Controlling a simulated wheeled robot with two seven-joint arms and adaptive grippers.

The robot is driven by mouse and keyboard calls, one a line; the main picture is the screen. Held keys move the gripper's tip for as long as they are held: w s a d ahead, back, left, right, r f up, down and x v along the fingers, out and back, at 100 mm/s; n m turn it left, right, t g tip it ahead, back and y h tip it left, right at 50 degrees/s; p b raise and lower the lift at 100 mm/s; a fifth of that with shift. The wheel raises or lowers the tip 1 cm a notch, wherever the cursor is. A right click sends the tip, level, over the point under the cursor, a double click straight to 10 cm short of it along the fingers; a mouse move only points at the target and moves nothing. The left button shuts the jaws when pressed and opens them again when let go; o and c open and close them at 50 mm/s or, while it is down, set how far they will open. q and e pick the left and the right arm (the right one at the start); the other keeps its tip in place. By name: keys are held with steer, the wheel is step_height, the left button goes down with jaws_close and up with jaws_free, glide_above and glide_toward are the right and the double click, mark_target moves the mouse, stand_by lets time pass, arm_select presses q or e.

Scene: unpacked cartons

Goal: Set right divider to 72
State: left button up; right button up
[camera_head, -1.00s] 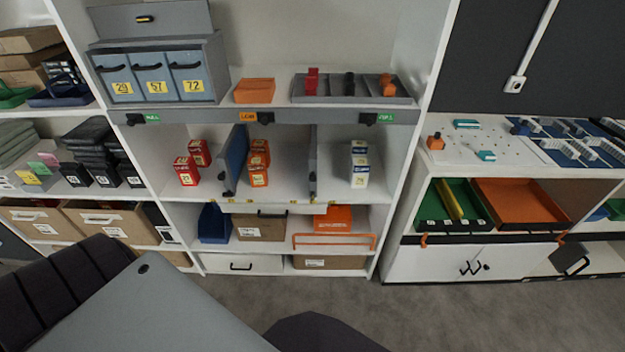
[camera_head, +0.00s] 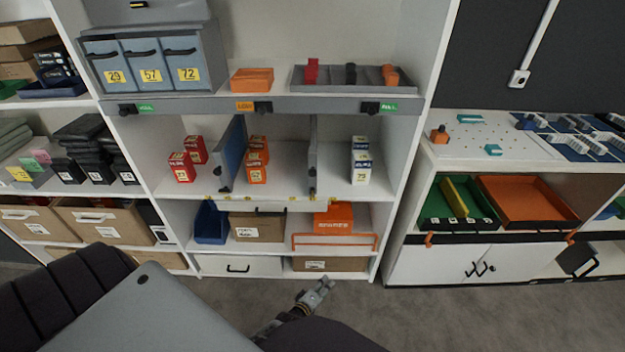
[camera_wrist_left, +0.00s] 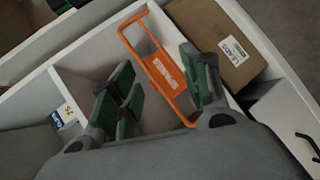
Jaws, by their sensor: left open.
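The right divider (camera_head: 313,158) is an upright grey panel on the middle shelf, between the orange cartons (camera_head: 257,160) and the white-and-blue cartons (camera_head: 361,162). The left divider (camera_head: 232,155) is a blue-faced panel between the red and orange cartons. Yellow marks (camera_head: 282,198) line the shelf's front edge; their numbers are too small to read. My left gripper (camera_head: 321,290) is low in front of the shelf unit, below and apart from the right divider. In the left wrist view my left gripper (camera_wrist_left: 163,92) has its green-padded fingers spread, with nothing held between them.
Below the middle shelf are an orange bin (camera_head: 334,218) with an orange bar frame (camera_head: 333,242), a cardboard box (camera_head: 257,227) and a blue bin (camera_head: 211,223). A grey rail (camera_head: 215,106) with black clips runs above. Floor in front is clear.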

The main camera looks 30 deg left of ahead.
arm_select(q)
steer(key=w+a+r+n+t+y+b, duration=0.1)
steer(key=w+a+r+n+t+y, duration=0.15)
steer(key=r+n, duration=0.45)
steer(key=w+a+r+n+t+y+b, duration=0.1)
steer(key=w+r+n+t+y+b, duration=0.15)
steer(key=r+n, duration=0.45)
steer(key=w+a+r+n+t+y+b, duration=0.15)
steer(key=w+r+n, duration=0.25)
steer(key=r, duration=0.6)
steer(key=n+y, duration=0.6)
steer(key=n, duration=0.3)
glide_toward(312, 175)
steer(key=s, duration=0.1)
steer(key=s+d, duration=0.1)
steer(key=shift+s+d+f+g, duration=0.25)
steer(key=shift+d+g, duration=0.1)
arm_select(e)
steer(key=w+a+r, duration=0.5)
steer(key=w+r, duration=0.1)
steer(key=r, duration=0.1)
steer(key=shift+w+y, duration=0.25)
steer(key=shift+y, duration=0.05)
arm_select(q)
steer(key=shift+w, duration=0.1)
